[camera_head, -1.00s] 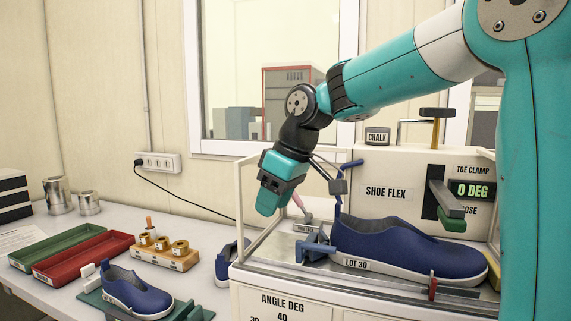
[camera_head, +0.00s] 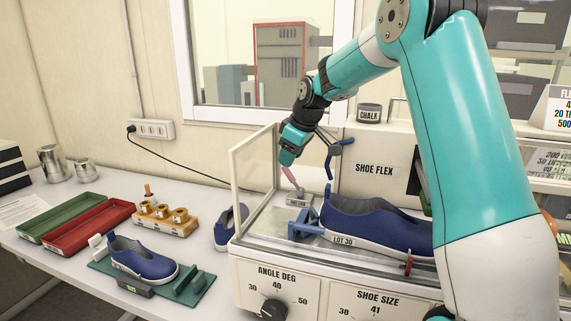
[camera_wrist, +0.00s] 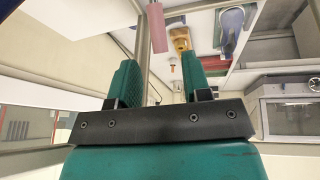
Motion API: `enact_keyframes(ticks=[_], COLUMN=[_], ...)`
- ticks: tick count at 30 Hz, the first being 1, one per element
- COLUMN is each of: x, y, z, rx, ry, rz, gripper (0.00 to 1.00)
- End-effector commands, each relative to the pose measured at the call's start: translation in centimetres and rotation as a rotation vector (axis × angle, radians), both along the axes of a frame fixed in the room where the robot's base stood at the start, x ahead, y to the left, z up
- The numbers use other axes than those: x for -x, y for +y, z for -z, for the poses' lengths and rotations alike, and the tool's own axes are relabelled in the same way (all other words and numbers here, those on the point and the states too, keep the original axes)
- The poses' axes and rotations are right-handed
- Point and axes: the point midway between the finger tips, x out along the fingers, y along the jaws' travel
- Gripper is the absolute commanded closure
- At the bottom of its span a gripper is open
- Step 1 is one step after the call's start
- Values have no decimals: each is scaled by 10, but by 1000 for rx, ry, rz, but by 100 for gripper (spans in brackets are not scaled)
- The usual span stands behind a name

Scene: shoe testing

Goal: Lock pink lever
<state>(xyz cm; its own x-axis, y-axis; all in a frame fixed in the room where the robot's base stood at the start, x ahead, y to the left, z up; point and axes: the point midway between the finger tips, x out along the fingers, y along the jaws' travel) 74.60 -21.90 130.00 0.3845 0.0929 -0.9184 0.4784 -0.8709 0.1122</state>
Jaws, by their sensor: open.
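The pink lever (camera_head: 289,175) rises from a small labelled grey base (camera_head: 299,197) inside the clear-walled shoe flex machine and leans up to the left. My gripper (camera_head: 287,157) is just above the lever's upper end, pointing down. In the wrist view my gripper (camera_wrist: 160,82) is open, with nothing between its two green fingers. The pink lever (camera_wrist: 157,28) shows there as a pink bar beyond the fingertips, roughly in line with the gap. Whether a finger touches it cannot be told.
A blue shoe (camera_head: 372,224) marked LOT 30 lies in the machine by a blue clamp (camera_head: 307,223). A dark blue bent handle (camera_head: 333,160) stands right of the gripper. The clear guard (camera_head: 252,180) borders the left side. Another shoe (camera_head: 143,260) sits on a green fixture.

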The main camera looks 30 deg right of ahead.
Motion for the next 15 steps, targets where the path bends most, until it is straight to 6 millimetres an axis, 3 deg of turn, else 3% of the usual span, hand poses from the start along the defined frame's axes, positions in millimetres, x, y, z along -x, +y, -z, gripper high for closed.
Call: enact_keyframes(ticks=[7,15], x=[-16,-20], y=[4,5], z=[36,48], rx=[-1,0], ry=[2,0], rz=[0,1], gripper=[56,56])
